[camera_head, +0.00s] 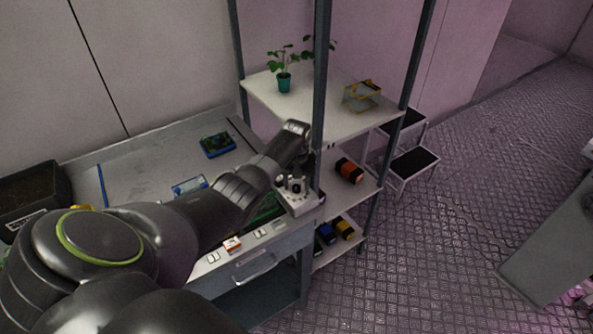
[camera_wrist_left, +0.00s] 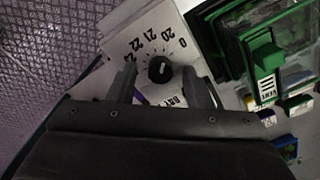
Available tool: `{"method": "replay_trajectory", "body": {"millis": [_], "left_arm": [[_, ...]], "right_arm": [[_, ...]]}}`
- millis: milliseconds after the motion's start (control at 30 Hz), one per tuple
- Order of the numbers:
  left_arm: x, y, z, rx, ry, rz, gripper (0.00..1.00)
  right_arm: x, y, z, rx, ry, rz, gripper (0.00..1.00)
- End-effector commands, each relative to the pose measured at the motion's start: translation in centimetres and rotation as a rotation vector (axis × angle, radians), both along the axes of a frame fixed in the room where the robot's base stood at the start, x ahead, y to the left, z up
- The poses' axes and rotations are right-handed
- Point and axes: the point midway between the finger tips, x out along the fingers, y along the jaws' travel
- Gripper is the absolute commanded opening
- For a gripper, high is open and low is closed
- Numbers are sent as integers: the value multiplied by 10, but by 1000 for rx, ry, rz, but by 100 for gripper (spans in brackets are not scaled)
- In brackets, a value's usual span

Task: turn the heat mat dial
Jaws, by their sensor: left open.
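The heat mat dial is a black round knob (camera_wrist_left: 160,70) on a white plate (camera_wrist_left: 140,32) printed with numbers around it, seen in the left wrist view. My left gripper (camera_wrist_left: 162,82) is open, with one finger on each side of the knob. I cannot tell whether the fingers touch it. In the head view my left gripper (camera_head: 294,186) is at the right end of the bench, over the white control box (camera_head: 300,204). The knob is mostly hidden there by the gripper. My right gripper does not show.
A dark rack post (camera_head: 320,110) stands right beside my left gripper. A green-framed clear box (camera_wrist_left: 275,45) with a vent tab is close by in the wrist view. The rack shelf (camera_head: 300,112) holds a potted plant (camera_head: 284,83). A step stool (camera_head: 412,162) stands on the floor.

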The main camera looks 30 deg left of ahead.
Motion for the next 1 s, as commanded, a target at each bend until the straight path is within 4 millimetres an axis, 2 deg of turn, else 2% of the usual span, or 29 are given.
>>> {"method": "replay_trajectory", "body": {"millis": [267,767,833,1000], "left_arm": [[1,1,34,3,-7,0,46],[1,1,142,3,-7,0,46],[1,1,158,2,-3,1,46],[0,0,171,2,-3,0,46]], "right_arm": [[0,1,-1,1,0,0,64],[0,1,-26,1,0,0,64],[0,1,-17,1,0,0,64],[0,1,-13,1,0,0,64]]}}
